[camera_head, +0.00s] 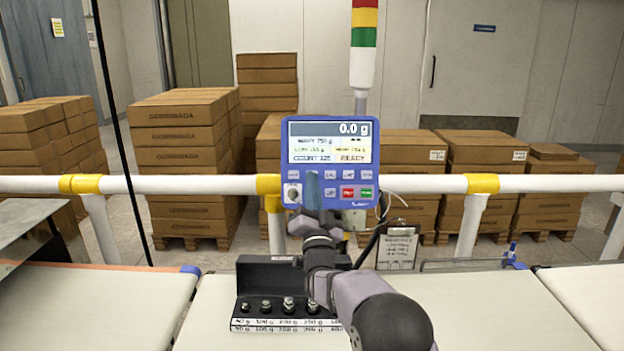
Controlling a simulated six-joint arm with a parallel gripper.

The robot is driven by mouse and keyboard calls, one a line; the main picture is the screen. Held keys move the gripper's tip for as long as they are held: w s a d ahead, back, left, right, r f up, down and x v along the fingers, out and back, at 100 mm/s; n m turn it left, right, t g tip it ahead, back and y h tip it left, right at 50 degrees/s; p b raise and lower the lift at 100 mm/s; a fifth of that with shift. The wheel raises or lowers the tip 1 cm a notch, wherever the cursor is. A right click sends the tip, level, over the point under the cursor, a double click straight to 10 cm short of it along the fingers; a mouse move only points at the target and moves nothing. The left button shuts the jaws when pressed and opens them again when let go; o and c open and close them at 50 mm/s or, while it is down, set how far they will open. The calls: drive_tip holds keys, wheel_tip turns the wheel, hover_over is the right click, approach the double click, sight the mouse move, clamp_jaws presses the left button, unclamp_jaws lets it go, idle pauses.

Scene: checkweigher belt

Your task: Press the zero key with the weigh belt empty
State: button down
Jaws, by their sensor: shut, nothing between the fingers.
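The blue control panel (377,150) stands upright behind the belts. Its display (330,142) reads 0.0 g, with READY below. Under the display are two rows of keys, including a red key (348,193) and a green key (366,193). The key labels are too small to read, so I cannot tell which is the zero key. My gripper (313,185) is shut and empty in front of the left-middle keys and hides part of them. I cannot tell if it touches the panel. The middle belt (460,310) shows no package on its visible part; my arm hides some of it.
A black rack (262,272) with several small weights stands at the middle belt, left of my arm; whether it rests on the belt is unclear. A white rail (420,184) runs behind. A clipboard (397,250) hangs right of my arm. Stacked cartons (180,140) stand behind.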

drive_tip(key=shift+s+r, duration=0.15)
drive_tip(key=shift+s, duration=0.5)
drive_tip(key=s+d+f+n+g+h+p, duration=0.1)
drive_tip(key=s+d+f+n+g+p, duration=0.2)
drive_tip(key=s+f+g, duration=0.45)
drive_tip(key=s+d+f+n+g+p, duration=0.2)
drive_tip(key=s+d+f+g+p, duration=0.1)
drive_tip(key=s+d+f+g, duration=0.5)
drive_tip(key=s+d+f+g+p, duration=0.1)
drive_tip(key=s+f+g, duration=0.1)
drive_tip(key=s, duration=0.8)
drive_tip(key=s+d+f+n+g+p, duration=0.1)
drive_tip(key=s+f+g, duration=0.2)
drive_tip(key=s, duration=0.7)
drive_tip(key=s+d+f+g+h+p, duration=0.1)
drive_tip(key=s+f+g, duration=0.1)
drive_tip(key=s, duration=0.8)
drive_tip(key=shift+s+d+f+n+g+p, duration=0.2)
drive_tip(key=shift+d+f+n+g+p, duration=0.15)
drive_tip(key=shift+g, duration=0.4)
